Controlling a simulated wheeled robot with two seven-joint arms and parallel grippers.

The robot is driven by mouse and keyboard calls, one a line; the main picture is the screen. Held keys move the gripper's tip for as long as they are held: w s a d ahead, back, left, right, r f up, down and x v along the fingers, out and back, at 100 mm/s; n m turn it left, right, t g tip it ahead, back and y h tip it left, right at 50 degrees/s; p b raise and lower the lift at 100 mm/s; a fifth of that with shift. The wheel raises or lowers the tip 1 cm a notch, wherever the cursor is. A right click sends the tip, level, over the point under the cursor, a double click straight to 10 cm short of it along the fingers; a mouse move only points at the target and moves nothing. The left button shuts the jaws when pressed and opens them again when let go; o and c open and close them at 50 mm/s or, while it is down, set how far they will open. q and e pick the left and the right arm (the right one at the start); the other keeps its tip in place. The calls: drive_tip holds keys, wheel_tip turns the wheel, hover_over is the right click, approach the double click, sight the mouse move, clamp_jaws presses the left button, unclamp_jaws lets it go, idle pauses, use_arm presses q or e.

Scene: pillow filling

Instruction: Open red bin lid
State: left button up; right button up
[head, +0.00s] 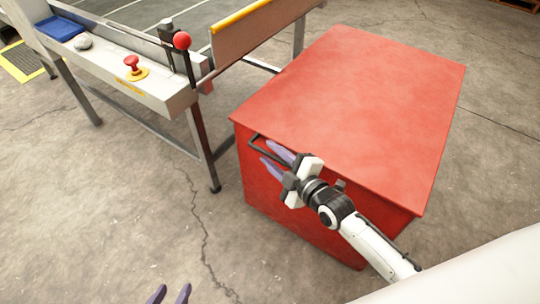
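The red bin (360,100) stands on the floor right of centre, with its flat lid closed. A black bar handle (252,141) sticks out from the upper edge of its front-left side. My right gripper (264,152) is at this handle, its two purple fingers apart, one higher and one lower. The fingers overlap the handle in the picture; I cannot tell whether they touch it. My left gripper (169,294) shows only its two purple fingertips at the bottom edge, apart, with nothing visible between them, well away from the bin.
A machine bench (150,92) stands at the upper left, with a red button (132,62), a red-knobbed lever (182,41) and a blue tray (58,28). A raised panel with a yellow edge (240,16) is close behind the bin. The cracked concrete floor (100,215) at left is clear.

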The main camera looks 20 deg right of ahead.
drive_tip(key=shift+w+a+f, duration=0.1)
drive_tip(key=shift+w+a, duration=0.05)
drive_tip(key=shift+w, duration=0.3)
clamp_jaws()
drive_tip(key=shift+w+r, duration=0.1)
drive_tip(key=shift+r, duration=0.1)
